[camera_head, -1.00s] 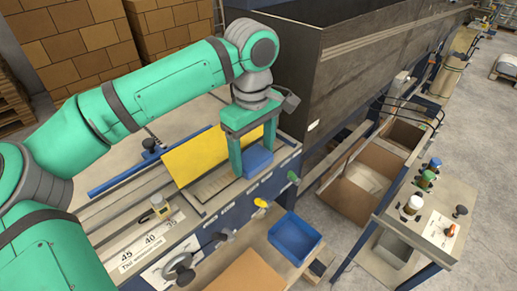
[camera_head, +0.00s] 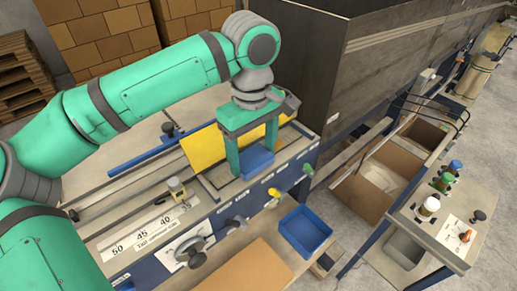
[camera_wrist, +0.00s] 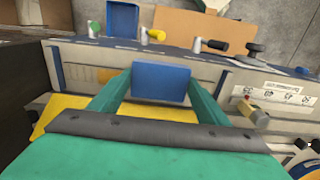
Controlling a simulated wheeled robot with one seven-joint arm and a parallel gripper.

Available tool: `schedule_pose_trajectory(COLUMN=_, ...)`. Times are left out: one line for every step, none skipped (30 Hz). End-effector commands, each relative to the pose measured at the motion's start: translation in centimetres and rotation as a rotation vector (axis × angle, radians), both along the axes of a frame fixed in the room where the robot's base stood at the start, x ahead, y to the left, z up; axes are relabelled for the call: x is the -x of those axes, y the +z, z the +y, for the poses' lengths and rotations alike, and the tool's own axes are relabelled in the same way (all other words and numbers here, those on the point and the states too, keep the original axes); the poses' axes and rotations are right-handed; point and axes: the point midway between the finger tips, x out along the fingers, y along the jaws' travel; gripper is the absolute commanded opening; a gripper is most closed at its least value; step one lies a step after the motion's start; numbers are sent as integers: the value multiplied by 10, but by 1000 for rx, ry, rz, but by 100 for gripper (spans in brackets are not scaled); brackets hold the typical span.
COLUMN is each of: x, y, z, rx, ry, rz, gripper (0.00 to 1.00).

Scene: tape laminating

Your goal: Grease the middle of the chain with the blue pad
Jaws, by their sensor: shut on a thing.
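The blue pad (camera_head: 257,160) is a block held between the green fingers of my gripper (camera_head: 252,163). The gripper is shut on it and points down over the front part of the machine bed. In the wrist view, the pad (camera_wrist: 161,82) sits between my fingertips (camera_wrist: 160,88). The pad is low over a grey channel (camera_head: 212,187) in front of a yellow panel (camera_head: 203,148). I cannot tell whether the pad touches what is below it. I cannot make out the chain; the pad and gripper may cover it.
A blue tray (camera_head: 305,231) stands on the front shelf, near a yellow knob (camera_head: 274,192) and a green knob (camera_head: 308,168). A dark handwheel (camera_head: 190,252) and a numbered scale (camera_head: 143,233) are at left. A side table (camera_head: 420,232) with bottles stands at right.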

Motion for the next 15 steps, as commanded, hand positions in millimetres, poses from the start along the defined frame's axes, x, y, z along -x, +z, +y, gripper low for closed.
schedule_pose_trajectory(x=3, y=0, z=4, rx=0, ry=0, rz=0, gripper=52)
schedule_pose_trajectory(x=4, y=-1, z=6, rx=0, ry=0, rz=0, gripper=52)
schedule_pose_trajectory(x=6, y=-1, z=8, rx=0, ry=1, rz=0, gripper=52)
schedule_pose_trajectory(x=7, y=-1, z=10, rx=1, ry=1, rz=1, gripper=52)
schedule_pose_trajectory(x=8, y=-1, z=12, rx=1, ry=1, rz=1, gripper=52)
schedule_pose_trajectory(x=10, y=-1, z=13, rx=1, ry=0, rz=1, gripper=52)
schedule_pose_trajectory(x=11, y=-1, z=15, rx=0, ry=0, rz=1, gripper=52)
schedule_pose_trajectory(x=12, y=-1, z=15, rx=0, ry=0, rz=1, gripper=52)
schedule_pose_trajectory(x=12, y=-2, z=16, rx=0, ry=-1, rz=1, gripper=52)
schedule_pose_trajectory(x=12, y=-2, z=16, rx=0, ry=-1, rz=1, gripper=52)
schedule_pose_trajectory(x=12, y=-2, z=15, rx=0, ry=-1, rz=1, gripper=52)
schedule_pose_trajectory(x=11, y=-2, z=15, rx=-1, ry=-1, rz=2, gripper=52)
schedule_pose_trajectory(x=10, y=-2, z=14, rx=0, ry=-1, rz=1, gripper=52)
schedule_pose_trajectory(x=10, y=-2, z=12, rx=0, ry=-2, rz=1, gripper=52)
schedule_pose_trajectory(x=8, y=-1, z=10, rx=0, ry=-2, rz=1, gripper=52)
